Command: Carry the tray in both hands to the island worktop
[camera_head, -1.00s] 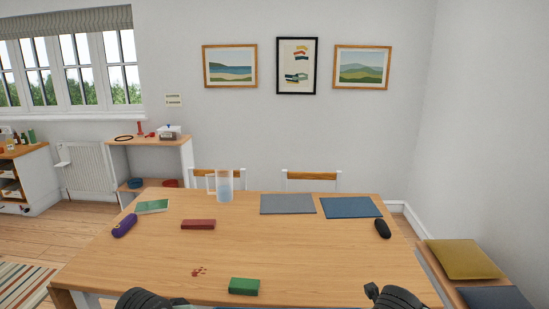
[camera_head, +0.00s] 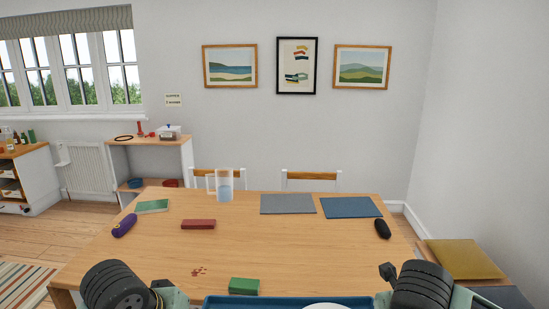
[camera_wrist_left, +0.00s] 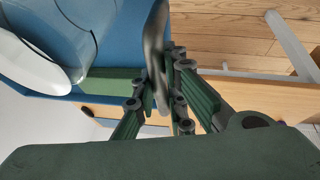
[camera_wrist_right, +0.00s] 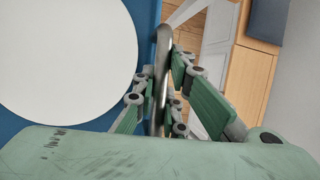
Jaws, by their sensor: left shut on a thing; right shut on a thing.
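The blue tray (camera_head: 280,301) shows at the bottom edge of the head view, low in front of me; most of it is cut off. A white round plate (camera_head: 325,306) is on it. In the left wrist view my left gripper (camera_wrist_left: 160,78) is shut on the tray's grey metal handle (camera_wrist_left: 155,40). A clear glass vessel (camera_wrist_left: 62,28) and a white rounded dish (camera_wrist_left: 28,68) are on the tray there. In the right wrist view my right gripper (camera_wrist_right: 162,85) is shut on the other handle (camera_wrist_right: 163,50). I cannot identify the island worktop.
A wooden table (camera_head: 290,255) lies ahead with a green block (camera_head: 244,286), a red block (camera_head: 198,224), a purple object (camera_head: 124,225), a jug (camera_head: 224,188) and two mats (camera_head: 288,204). A cushioned bench (camera_head: 460,260) stands right; open floor (camera_head: 85,235) lies left.

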